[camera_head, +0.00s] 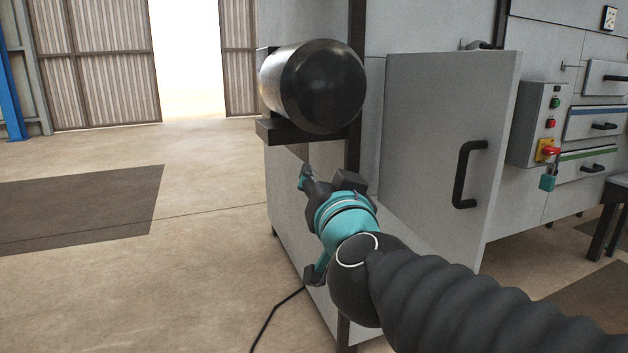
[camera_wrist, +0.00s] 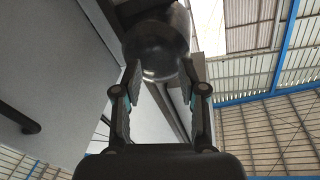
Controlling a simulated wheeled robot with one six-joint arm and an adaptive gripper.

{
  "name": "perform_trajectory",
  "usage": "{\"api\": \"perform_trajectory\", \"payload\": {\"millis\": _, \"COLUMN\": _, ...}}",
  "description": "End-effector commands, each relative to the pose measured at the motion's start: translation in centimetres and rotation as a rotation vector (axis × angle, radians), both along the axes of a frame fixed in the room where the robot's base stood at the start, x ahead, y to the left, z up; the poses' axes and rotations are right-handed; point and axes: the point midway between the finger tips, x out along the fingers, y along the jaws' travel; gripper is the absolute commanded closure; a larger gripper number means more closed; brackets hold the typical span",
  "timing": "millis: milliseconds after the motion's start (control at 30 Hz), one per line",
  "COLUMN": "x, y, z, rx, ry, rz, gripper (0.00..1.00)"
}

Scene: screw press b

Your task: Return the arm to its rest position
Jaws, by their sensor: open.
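My arm reaches in from the lower right of the head view, and my gripper (camera_head: 305,172) is beside the left end of the grey machine (camera_head: 300,215), just below a dark metal cylinder (camera_head: 315,88). In the wrist view my gripper (camera_wrist: 160,85) points up with its two fingers apart and nothing between them. The cylinder (camera_wrist: 155,45) shows beyond the fingertips. I cannot tell the exact gap between the fingertips and the cylinder.
An open cabinet door (camera_head: 430,140) with a black handle (camera_head: 466,175) stands right of my gripper. A control box (camera_head: 537,125) with a padlock (camera_head: 547,182) is farther right. A black cable (camera_head: 272,318) lies on the floor. The floor at left is clear.

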Motion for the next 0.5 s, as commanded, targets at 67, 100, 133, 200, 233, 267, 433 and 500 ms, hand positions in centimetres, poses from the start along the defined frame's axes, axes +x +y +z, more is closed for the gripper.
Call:
{"api": "perform_trajectory", "payload": {"millis": 67, "x": -0.8, "y": 2.0, "z": -1.7, "rx": -0.01, "ry": 0.053, "rz": 0.118, "gripper": 0.59}}
{"api": "perform_trajectory", "payload": {"millis": 100, "x": -1.3, "y": 2.9, "z": -2.8, "rx": -0.019, "ry": 0.089, "rz": 0.174, "gripper": 0.59}}
{"api": "perform_trajectory", "payload": {"millis": 133, "x": -1.7, "y": 3.5, "z": -3.7, "rx": -0.027, "ry": 0.121, "rz": 0.214, "gripper": 0.59}}
{"api": "perform_trajectory", "payload": {"millis": 200, "x": -2.9, "y": 4.4, "z": -6.0, "rx": -0.05, "ry": 0.202, "rz": 0.293, "gripper": 0.59}}
{"api": "perform_trajectory", "payload": {"millis": 233, "x": -3.5, "y": 4.7, "z": -7.1, "rx": -0.063, "ry": 0.242, "rz": 0.323, "gripper": 0.59}}
{"api": "perform_trajectory", "payload": {"millis": 267, "x": -4.1, "y": 4.8, "z": -8.3, "rx": -0.077, "ry": 0.285, "rz": 0.346, "gripper": 0.59}}
{"api": "perform_trajectory", "payload": {"millis": 433, "x": -7.9, "y": 3.0, "z": -15.3, "rx": -0.175, "ry": 0.564, "rz": 0.408, "gripper": 0.59}}
{"api": "perform_trajectory", "payload": {"millis": 500, "x": -9.6, "y": 1.2, "z": -18.1, "rx": -0.22, "ry": 0.686, "rz": 0.393, "gripper": 0.59}}
